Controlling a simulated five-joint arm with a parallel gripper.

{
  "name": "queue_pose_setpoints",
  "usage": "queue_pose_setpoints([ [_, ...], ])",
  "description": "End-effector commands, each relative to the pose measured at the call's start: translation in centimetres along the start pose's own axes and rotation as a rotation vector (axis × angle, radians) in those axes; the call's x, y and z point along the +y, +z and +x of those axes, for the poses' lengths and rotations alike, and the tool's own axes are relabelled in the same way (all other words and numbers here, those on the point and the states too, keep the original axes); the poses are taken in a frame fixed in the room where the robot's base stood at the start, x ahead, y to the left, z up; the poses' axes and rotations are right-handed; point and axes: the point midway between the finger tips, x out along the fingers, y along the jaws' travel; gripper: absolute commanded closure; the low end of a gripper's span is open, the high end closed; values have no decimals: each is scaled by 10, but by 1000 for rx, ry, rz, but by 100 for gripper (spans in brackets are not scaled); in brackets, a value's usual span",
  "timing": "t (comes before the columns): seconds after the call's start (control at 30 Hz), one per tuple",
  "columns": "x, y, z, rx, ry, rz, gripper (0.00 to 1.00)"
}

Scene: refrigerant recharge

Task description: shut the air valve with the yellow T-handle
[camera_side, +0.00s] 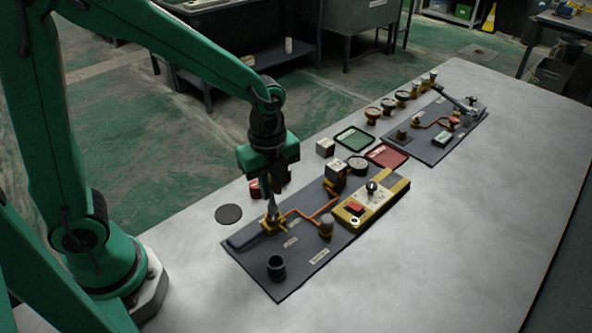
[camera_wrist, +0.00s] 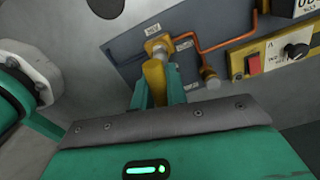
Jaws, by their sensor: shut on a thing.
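The yellow T-handle (camera_wrist: 154,84) stands between the two fingers of my gripper (camera_wrist: 158,92) in the wrist view. My gripper is shut on it. The brass valve body (camera_side: 272,223) sits below on the dark panel, with a copper pipe (camera_side: 300,213) running from it to the right. In the side view, my gripper (camera_side: 271,200) points straight down over the valve and largely hides the handle there. The turn angle of the handle is hard to tell.
The dark panel (camera_side: 285,283) also bears a black cup (camera_side: 276,268), a brass fitting (camera_side: 326,228) and a yellow box (camera_side: 371,205) with a red switch and a black knob. Green (camera_side: 355,131) and red (camera_side: 375,150) trays lie behind. The table front right is clear.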

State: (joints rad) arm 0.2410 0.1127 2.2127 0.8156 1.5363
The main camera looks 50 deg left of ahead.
Motion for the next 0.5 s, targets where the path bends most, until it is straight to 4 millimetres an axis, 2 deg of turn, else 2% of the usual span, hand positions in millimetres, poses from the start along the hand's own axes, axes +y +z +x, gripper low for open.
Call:
queue_pose_setpoints([
  [0.5,0,0,-17,0,-1,0,100],
])
